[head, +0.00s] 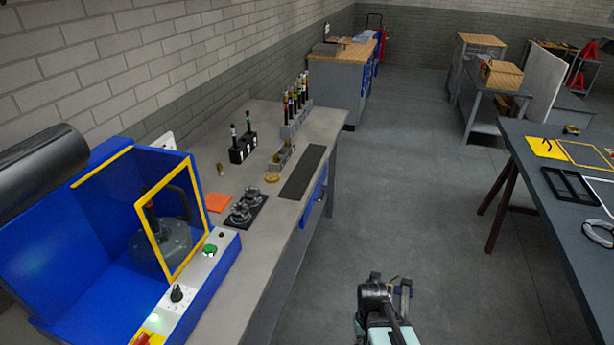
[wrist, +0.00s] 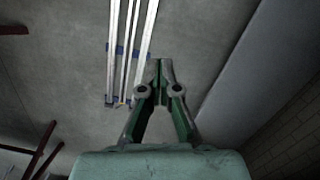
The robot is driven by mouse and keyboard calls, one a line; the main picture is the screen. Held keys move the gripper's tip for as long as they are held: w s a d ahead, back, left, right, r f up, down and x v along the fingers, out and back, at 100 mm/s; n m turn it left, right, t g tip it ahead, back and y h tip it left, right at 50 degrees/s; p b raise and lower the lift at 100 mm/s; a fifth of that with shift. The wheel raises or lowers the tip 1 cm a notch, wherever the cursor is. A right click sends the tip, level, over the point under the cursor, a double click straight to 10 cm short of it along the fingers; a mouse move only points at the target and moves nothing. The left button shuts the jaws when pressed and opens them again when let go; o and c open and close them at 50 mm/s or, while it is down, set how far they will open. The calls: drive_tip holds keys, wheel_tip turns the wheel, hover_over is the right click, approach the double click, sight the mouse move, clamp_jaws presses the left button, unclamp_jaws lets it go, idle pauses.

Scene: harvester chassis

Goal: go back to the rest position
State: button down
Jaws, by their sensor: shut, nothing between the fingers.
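My gripper (wrist: 160,62) is in the wrist view, with its two fingers meeting at the tips. It is shut and holds nothing. In the head view my gripper (head: 403,284) shows low in the picture, right of centre, over the bare floor between the two benches. It touches nothing that I can see.
A table (head: 535,165) with a black tray (head: 571,186) stands at right. The aisle floor (head: 400,170) is clear.

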drive_tip(key=s+f+g+b, duration=0.3)
drive_tip(key=s+f+b, duration=0.5)
drive_tip(key=s+f, duration=0.4)
drive_tip(key=s+f+g+b, duration=0.2)
drive_tip(key=s+f+b, duration=0.7)
drive_tip(key=f, duration=1.1)
drive_tip(key=s, duration=0.4)
drive_tip(key=shift+s+f+g, duration=0.25)
drive_tip(key=shift+g, duration=0.15)
